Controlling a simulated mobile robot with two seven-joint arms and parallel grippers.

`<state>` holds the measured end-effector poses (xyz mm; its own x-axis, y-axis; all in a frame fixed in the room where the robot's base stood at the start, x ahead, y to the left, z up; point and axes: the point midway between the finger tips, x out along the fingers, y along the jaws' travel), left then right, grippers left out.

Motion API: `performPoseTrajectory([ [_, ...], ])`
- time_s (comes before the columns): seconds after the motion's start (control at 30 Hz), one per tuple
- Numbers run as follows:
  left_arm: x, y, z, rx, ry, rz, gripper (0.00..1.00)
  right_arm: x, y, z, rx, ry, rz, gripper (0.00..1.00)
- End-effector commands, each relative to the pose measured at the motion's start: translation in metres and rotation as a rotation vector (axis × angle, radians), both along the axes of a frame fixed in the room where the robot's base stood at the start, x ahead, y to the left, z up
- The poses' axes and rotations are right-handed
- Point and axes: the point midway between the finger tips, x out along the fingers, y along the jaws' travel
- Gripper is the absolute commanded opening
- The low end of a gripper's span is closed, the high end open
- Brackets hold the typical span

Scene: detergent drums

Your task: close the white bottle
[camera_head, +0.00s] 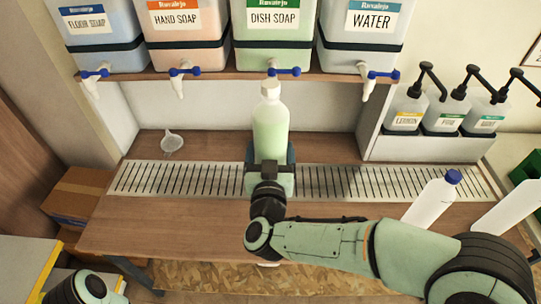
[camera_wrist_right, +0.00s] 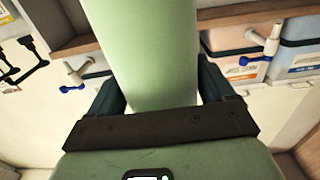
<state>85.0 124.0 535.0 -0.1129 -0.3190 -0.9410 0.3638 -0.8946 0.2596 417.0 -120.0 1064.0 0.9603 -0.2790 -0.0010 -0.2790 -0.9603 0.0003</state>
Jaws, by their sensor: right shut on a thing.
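A translucent bottle with pale green contents and a white top (camera_head: 270,122) stands upright at the middle of the counter, just below and in front of the dish soap tap. My right gripper (camera_head: 270,155) is shut around its lower body. In the right wrist view the bottle's green side (camera_wrist_right: 150,50) rises between the two dark fingers. A white bottle with a blue cap on it (camera_head: 432,202) stands at the right of the counter. I cannot tell whether the held bottle's white top is a cap or a bare neck. My left gripper is out of view.
Drums for floor soap (camera_head: 97,30), hand soap (camera_head: 184,30), dish soap (camera_head: 272,30) and water (camera_head: 360,35) have blue-handled taps above. A funnel (camera_head: 172,140) lies left. A slotted drain (camera_head: 180,180) crosses the counter. Pump bottles (camera_head: 445,112) and another white bottle (camera_head: 510,210) are right.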

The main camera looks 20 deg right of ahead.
Motion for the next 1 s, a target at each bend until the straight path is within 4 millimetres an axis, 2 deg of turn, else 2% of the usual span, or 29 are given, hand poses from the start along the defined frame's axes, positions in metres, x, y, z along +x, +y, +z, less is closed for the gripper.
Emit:
performPoseTrajectory([
  [0.5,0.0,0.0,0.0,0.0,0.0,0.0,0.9,0.0,0.0,0.003,0.002,-0.009,0.0,0.0],
  [0.67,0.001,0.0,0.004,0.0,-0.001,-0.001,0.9,0.006,-0.003,-0.003,-0.002,-0.007,-0.003,0.0],
  [0.83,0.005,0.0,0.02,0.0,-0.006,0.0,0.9,0.023,-0.016,-0.031,-0.005,0.001,0.008,0.0],
  [1.0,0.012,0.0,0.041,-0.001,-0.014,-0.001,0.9,0.037,-0.033,-0.081,-0.006,0.006,0.079,0.0],
])
